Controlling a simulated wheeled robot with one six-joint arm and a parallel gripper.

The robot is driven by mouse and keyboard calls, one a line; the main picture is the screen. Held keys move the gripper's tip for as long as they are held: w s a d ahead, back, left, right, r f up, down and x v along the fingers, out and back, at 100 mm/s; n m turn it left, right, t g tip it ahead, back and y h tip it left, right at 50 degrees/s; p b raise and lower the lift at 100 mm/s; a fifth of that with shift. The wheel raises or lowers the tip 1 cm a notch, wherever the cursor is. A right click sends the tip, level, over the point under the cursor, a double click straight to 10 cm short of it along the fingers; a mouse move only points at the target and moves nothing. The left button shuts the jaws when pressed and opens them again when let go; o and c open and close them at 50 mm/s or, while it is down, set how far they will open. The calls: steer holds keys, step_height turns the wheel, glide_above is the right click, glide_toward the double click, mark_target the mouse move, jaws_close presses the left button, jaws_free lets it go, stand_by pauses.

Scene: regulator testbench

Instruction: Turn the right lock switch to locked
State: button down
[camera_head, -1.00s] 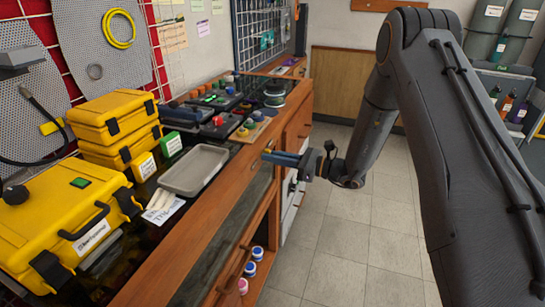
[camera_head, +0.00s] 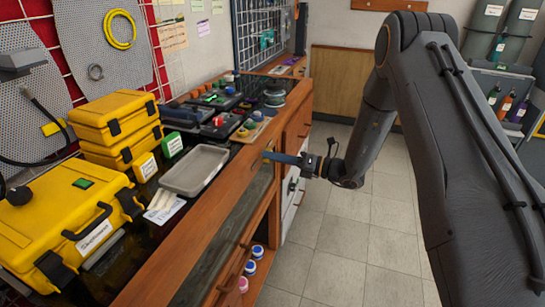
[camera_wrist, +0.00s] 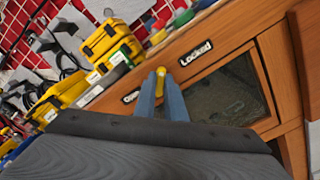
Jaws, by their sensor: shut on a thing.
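The yellow lock switch (camera_wrist: 161,72) is on the wooden front of the bench, between the fingertips of my gripper (camera_wrist: 161,78) in the wrist view. The two blue fingers are shut on it. A "Locked" label (camera_wrist: 195,52) is to the right of the switch, and a second label (camera_wrist: 130,96), partly covered by a finger, is to the left. The switch's exact angle is hard to tell because the fingers hide much of it. In the head view my gripper (camera_head: 268,156) reaches left to the bench front, and the switch is too small to read there.
A glass-fronted panel (camera_wrist: 225,95) sits below the labels. On the bench (camera_head: 150,270) are yellow cases (camera_head: 65,205), a grey tray (camera_head: 194,170) and several small devices. The tiled floor (camera_head: 345,235) beside the bench is clear.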

stand_by(0.3)
steer(key=c, duration=1.8)
jaws_free()
steer(key=shift+d, duration=0.1)
steer(key=b+v, duration=0.1)
steer(key=v, duration=0.6)
steer(key=shift+s+d+r, duration=0.1)
steer(key=shift+d, duration=0.2)
